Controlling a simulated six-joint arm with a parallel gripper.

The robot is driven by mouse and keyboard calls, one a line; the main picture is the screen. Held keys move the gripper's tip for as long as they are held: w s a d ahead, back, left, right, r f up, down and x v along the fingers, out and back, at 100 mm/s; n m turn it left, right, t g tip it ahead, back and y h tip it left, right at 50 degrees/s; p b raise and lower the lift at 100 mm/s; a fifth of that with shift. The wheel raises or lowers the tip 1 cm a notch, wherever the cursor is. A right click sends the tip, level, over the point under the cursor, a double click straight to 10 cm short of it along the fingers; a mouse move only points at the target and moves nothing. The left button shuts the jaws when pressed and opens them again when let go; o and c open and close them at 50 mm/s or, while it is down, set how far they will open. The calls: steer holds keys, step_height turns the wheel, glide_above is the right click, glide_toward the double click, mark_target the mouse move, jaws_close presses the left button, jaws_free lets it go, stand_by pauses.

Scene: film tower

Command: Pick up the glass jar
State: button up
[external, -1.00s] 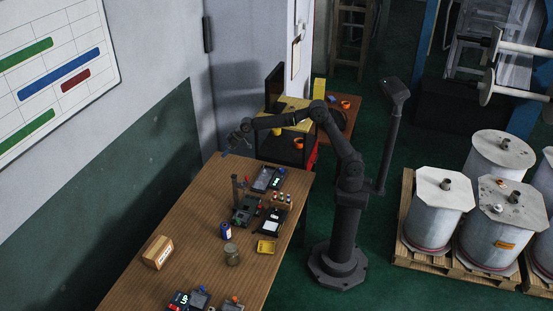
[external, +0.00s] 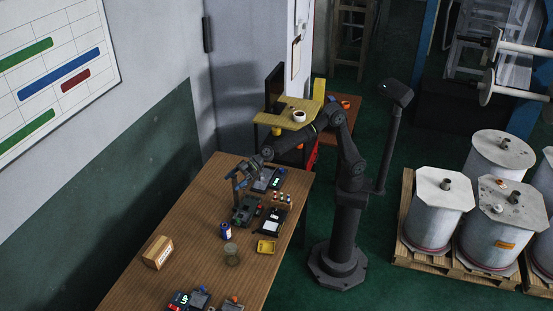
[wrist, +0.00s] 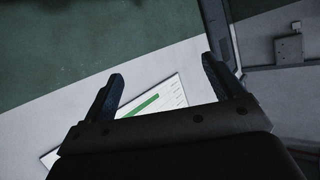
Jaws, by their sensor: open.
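The glass jar (external: 232,254) stands upright on the wooden table (external: 190,240), near its middle and toward the right edge. It looks like a small, greyish see-through cylinder. My gripper (external: 238,181) is above the far part of the table, well away from the jar and higher up in the picture. In the wrist view my gripper (wrist: 163,82) shows two dark fingers spread apart with nothing between them. That view faces the wall and the whiteboard (wrist: 165,97); the jar is not in it.
A cardboard box (external: 158,252) is to the left. Dark devices (external: 246,210) crowd the table below my gripper. More devices lie at the near edge.

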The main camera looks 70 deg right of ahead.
steer(key=s+a+f, duration=0.2)
steer(key=s, duration=0.5)
steer(key=s+a+f, duration=0.2)
steer(key=s+a, duration=0.1)
steer(key=s, duration=0.4)
glide_toward(232, 247)
steer(key=shift+t+h, duration=0.4)
steer(key=x, duration=0.4)
steer(key=shift+s+a+f, duration=0.15)
steer(key=shift+a+f, duration=0.1)
steer(key=shift+a, duration=0.1)
steer(key=shift+r+x, duration=0.2)
steer(key=shift+x, duration=3)
steer(key=shift+c, duration=0.5)
steer(key=c, duration=1.4)
steer(key=shift+r, duration=0.1)
steer(key=shift+c, duration=0.3)
